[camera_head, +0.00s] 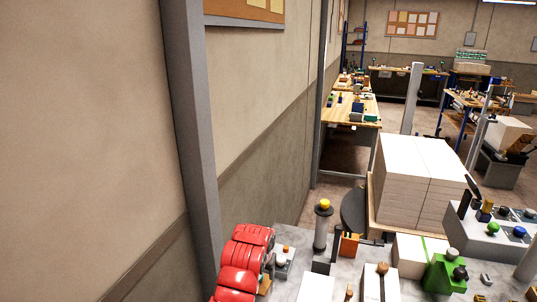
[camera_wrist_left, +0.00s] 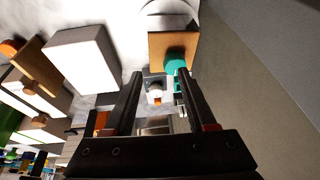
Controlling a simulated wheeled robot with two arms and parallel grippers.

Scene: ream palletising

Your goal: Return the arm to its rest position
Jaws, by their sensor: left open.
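My left gripper (camera_wrist_left: 159,74) shows in the left wrist view as two dark parallel fingers, spread apart. No object is held between them; small white and orange items on the surface beyond show through the gap. A wooden block with a teal round part (camera_wrist_left: 175,60) lies just beyond the fingertips. In the head view I cannot clearly make out the left gripper's fingers. My right gripper is in neither view.
The grey bench (camera_head: 283,291) holds a post with a yellow top (camera_head: 323,226), an orange bin (camera_head: 348,246) and a green device (camera_head: 445,275). A tall pale paper stack (camera_head: 415,190) stands behind. A wall and grey pillar (camera_head: 188,120) are at left.

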